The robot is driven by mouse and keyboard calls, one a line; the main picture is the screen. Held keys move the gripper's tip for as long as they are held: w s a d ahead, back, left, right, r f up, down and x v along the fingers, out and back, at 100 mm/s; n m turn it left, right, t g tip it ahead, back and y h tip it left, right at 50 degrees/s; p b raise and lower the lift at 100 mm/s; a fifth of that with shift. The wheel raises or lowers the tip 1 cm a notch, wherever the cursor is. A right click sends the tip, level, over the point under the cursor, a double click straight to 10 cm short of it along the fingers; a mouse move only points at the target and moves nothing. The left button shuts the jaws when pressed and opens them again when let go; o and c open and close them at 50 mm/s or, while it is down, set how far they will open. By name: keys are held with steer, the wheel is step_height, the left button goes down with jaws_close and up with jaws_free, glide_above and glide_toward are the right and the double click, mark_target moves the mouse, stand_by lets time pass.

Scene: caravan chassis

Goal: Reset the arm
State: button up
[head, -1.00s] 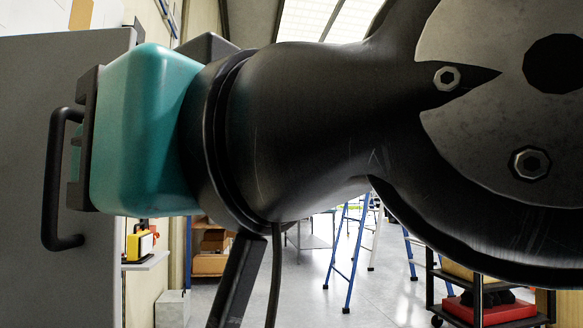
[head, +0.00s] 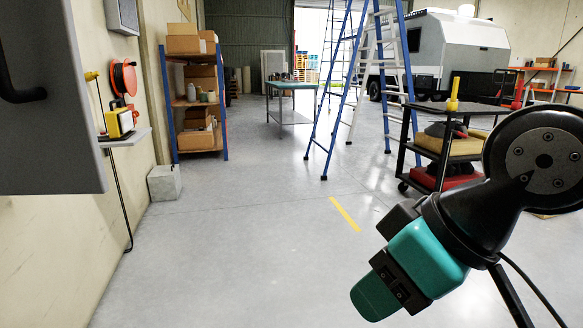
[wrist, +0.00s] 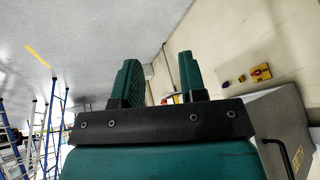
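My gripper (head: 374,299) is at the lower right of the head view, at the end of my black and teal arm, and points down and left over the floor. In the wrist view its two teal fingers (wrist: 158,65) stand apart with nothing between them, so it is open and empty. It is clear of the grey cabinet (head: 60,140) at the left, whose black handle (head: 20,92) shows in part. The cabinet also shows in the wrist view (wrist: 262,115), at the right.
A black cart (head: 440,150) with a red and a yellow item stands behind my arm. Blue stepladders (head: 340,90), a shelf of boxes (head: 192,95) and a workbench (head: 288,86) are farther back. A concrete block (head: 164,183) sits by the left wall. The middle floor is clear.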

steer(key=s+d+f+m+g+h, duration=0.1)
steer(key=s+d+f+g, duration=0.25)
steer(key=s+d, duration=0.2)
step_height(320, 180, up, 18)
steer(key=p, duration=1.8)
steer(key=shift+w+p, duration=0.35)
steer(key=shift+w, duration=0.05)
steer(key=shift+t, duration=0.25)
